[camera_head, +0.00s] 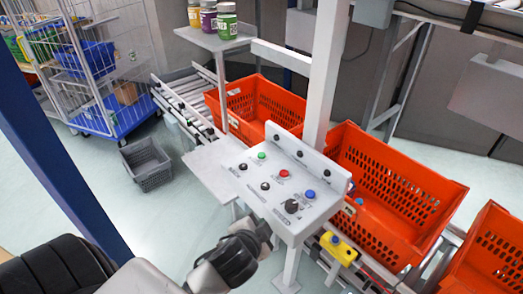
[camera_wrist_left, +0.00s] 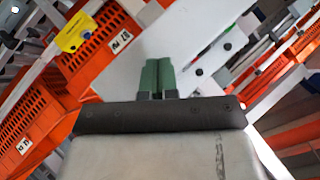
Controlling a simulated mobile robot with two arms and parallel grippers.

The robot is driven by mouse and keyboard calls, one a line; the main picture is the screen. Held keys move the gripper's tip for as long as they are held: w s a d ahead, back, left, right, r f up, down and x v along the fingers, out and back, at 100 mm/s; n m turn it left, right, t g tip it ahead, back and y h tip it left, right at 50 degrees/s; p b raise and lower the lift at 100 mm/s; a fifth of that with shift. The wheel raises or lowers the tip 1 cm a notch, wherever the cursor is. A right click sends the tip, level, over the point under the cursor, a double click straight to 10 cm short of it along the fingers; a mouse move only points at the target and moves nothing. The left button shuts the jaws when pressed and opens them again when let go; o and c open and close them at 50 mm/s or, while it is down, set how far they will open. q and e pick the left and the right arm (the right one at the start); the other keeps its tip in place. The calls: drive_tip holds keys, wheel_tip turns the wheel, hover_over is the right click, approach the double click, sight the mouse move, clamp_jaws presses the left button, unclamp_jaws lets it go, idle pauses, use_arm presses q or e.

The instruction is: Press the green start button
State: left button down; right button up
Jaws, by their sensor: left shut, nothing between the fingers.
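The green button (camera_head: 262,155) is on the sloped top of a light grey control panel (camera_head: 262,183), near its upper left. A small green spot on the panel in the left wrist view (camera_wrist_left: 227,46) looks like the same button, to the right of my fingers. My left gripper (camera_wrist_left: 157,62) is shut and empty, its two green fingers side by side in front of the pale panel. In the head view my left arm reaches in from the bottom toward the panel's near edge, and the fingertips are hidden there. My right gripper is not in view.
A red button (camera_head: 283,172), a blue button (camera_head: 310,194) and black knobs (camera_head: 292,206) share the panel. Orange totes (camera_head: 395,190) stand behind and right of it. A yellow box (camera_head: 338,248) sits low on the right. A grey crate (camera_head: 146,163) lies on the floor at left.

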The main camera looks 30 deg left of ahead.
use_arm(q)
drive_tip(key=w+d+r+m+t+h, duration=0.3)
drive_tip(key=w+r+m+h, duration=0.5)
drive_tip(key=m, duration=0.8)
drive_tip(key=w+d+r+m+t+h, duration=0.1)
drive_tip(key=w+d+r+m+h, duration=0.45)
drive_tip(key=r+m, duration=0.75)
drive_tip(key=w+a+f+m+g+y, duration=0.2)
drive_tip(key=a+m+y, duration=0.1)
drive_tip(key=a, duration=0.4)
drive_tip(key=w+a+f+m+g+y, duration=0.2)
drive_tip(key=a+m, duration=0.3)
drive_tip(key=a, duration=0.2)
drive_tip(key=w+a+f+m+g+y, duration=0.2)
drive_tip(key=a+m+y, duration=0.1)
drive_tip(key=a, duration=0.4)
drive_tip(key=shift+w+m+y, duration=0.35)
drive_tip(key=shift+m, duration=0.05)
